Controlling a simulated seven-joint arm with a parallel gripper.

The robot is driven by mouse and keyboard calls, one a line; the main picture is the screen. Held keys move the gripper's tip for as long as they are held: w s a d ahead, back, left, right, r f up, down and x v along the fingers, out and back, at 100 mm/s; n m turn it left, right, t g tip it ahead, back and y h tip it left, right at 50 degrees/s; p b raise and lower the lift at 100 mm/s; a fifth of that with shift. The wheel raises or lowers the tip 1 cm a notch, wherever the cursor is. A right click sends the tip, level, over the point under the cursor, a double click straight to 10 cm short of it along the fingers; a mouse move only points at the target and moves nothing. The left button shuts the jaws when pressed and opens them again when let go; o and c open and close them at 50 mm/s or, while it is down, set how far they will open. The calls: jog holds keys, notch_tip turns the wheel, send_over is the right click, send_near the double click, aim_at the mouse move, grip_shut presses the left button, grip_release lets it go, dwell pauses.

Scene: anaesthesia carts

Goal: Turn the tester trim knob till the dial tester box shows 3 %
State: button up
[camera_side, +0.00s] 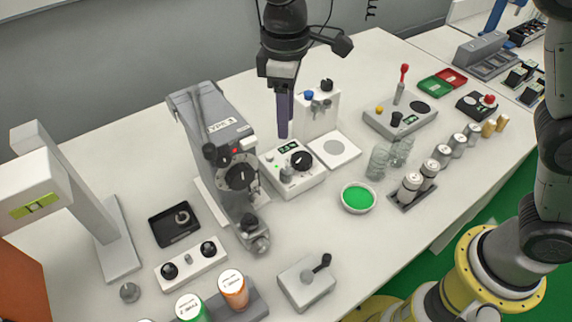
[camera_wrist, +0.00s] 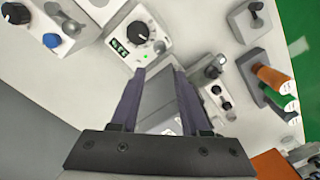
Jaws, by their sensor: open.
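The dial tester box (camera_side: 310,183) is a small white box at mid-table, with a lit green display (camera_side: 288,149) whose figures are too small to read. A large black knob (camera_side: 301,160) with a white mark sits on its top, and a smaller grey knob (camera_side: 286,173) is beside it. I cannot tell which is the trim knob. In the wrist view the box (camera_wrist: 112,24) is at the top, with the black knob (camera_wrist: 138,32) facing me. My gripper (camera_side: 284,136) points down above the box's back edge, open and empty, apart from both knobs. Its fingers (camera_wrist: 157,72) show spread in the wrist view.
A grey vaporizer (camera_side: 215,125) stands close on the left of the box. A white unit with a blue knob (camera_side: 318,115) stands behind it. A white square plate (camera_side: 334,151) is at the right, and a green-filled dish (camera_side: 357,198) is in front right.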

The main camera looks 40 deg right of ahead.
aim_at(286, 171)
notch_tip(286, 171, down, 14)
jog(key=shift+r, duration=0.25)
jog(key=shift+c, duration=0.2)
grip_shut()
